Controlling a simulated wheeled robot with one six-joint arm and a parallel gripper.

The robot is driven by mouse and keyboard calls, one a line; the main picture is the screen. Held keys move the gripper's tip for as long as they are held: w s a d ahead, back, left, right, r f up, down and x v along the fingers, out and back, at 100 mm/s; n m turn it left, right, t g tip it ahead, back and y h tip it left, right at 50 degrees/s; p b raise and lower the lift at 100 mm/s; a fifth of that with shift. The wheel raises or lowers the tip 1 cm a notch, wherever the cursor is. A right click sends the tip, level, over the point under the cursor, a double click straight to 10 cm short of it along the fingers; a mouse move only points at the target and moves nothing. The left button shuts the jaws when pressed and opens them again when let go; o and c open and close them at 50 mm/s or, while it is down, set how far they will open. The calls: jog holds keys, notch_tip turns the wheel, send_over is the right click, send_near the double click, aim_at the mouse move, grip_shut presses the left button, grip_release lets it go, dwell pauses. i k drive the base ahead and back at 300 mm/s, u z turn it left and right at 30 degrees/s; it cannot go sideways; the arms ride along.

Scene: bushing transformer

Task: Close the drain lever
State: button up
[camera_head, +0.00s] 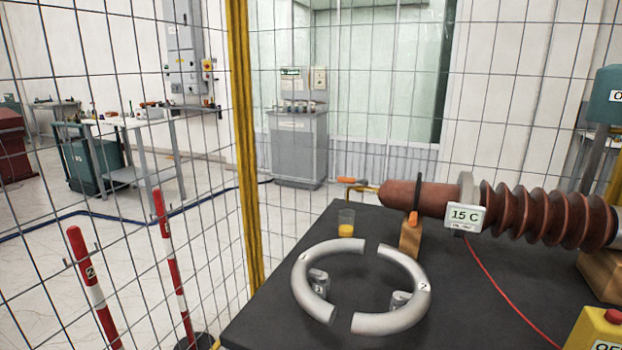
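A brown ribbed bushing (545,212) lies on its side above the dark table (300,255). At its left end is a small brass-coloured drain fitting (366,187). An orange lever (347,180) sits at the fitting's outer end and points left; it is too small to tell whether it is open or closed. A clear cup (346,224) with orange-yellow liquid at its bottom stands on the table below the lever. My gripper is not in view.
Two grey half rings (305,300) and (415,300) lie on the table in front. A wooden support (411,240) holds the bushing, beside a "15 C" display (465,216). A wire fence (205,250) with a yellow post (245,150) stands left of the table.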

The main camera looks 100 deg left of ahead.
aim_at(363, 181)
jog(key=u, duration=3.25)
